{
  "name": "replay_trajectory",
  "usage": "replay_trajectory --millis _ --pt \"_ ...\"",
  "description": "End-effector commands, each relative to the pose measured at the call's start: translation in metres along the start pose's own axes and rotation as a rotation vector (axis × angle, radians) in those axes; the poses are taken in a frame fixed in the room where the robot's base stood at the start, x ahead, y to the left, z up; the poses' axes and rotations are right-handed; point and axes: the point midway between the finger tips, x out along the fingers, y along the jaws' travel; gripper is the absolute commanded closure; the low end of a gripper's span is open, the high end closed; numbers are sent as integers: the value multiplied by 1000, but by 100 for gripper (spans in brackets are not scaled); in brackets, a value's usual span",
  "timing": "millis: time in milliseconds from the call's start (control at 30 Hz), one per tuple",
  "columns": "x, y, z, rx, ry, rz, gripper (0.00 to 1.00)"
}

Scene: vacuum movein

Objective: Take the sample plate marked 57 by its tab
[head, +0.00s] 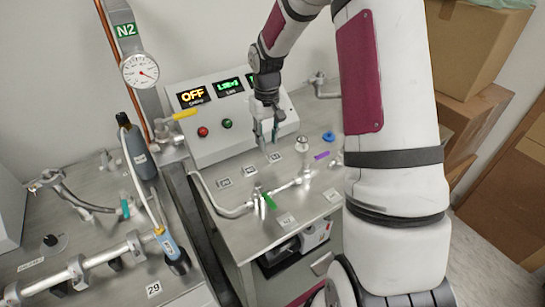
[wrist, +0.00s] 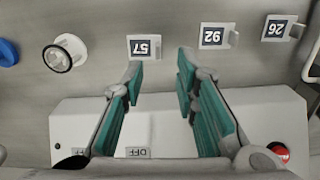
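My gripper (wrist: 161,72) is open and empty, its two teal-padded fingers apart. In the head view my gripper (head: 267,142) points down over the bench, close to the front of the control box. The sample plate marked 57 (wrist: 143,47) is a small white plate with a dark number label, lying just beyond the fingertips, nearer the left finger. Its small tab (wrist: 158,51) is on its right side, between the lines of the two fingers. In the head view the plate (head: 275,157) lies just below the gripper. I see no contact.
Two similar plates (wrist: 214,36) (wrist: 279,28) lie to the right in the wrist view. A round white fitting (wrist: 64,53) and a blue cap (wrist: 8,52) are at left. The control box (head: 228,125) stands behind; pipework with a green-handled valve (head: 269,201) runs in front.

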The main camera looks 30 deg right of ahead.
Motion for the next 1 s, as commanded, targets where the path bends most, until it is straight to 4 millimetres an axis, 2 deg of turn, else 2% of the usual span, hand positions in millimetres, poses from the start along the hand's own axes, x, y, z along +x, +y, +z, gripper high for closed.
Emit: replay_trajectory --millis 167,433,767,900,1000 --pt "12 0 3 0 -3 -1 72" --pt "48 2 7 0 -3 -1 72" --pt "56 3 6 0 0 0 72" --pt "56 2 6 0 0 0 100" --pt "56 2 6 0 0 0 100"
